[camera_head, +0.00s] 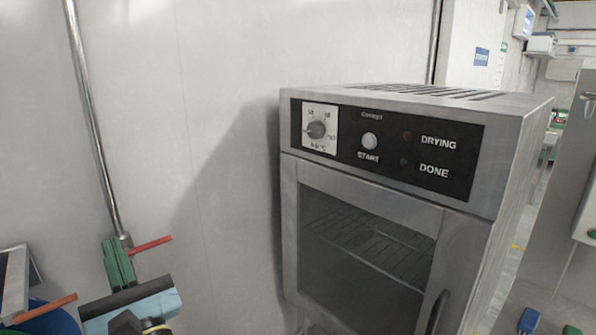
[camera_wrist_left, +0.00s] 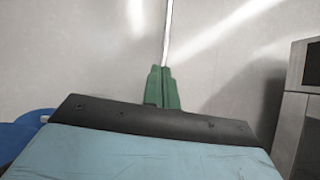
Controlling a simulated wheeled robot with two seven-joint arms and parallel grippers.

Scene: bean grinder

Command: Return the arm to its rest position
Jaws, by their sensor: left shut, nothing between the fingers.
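My left gripper (camera_head: 118,246) is at the lower left of the head view, in front of the pale wall. Its green fingers point up and are shut with nothing between them. The shut fingers also show in the left wrist view (camera_wrist_left: 163,74), in front of the bare wall and apart from the oven. My right gripper is not in view.
A steel drying oven (camera_head: 505,170) stands to the right, its door closed. It has a knob (camera_head: 317,129) and a START button (camera_head: 370,141). A blue round thing (camera_head: 55,320) is partly visible at the lower left. The wall between gripper and oven is clear.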

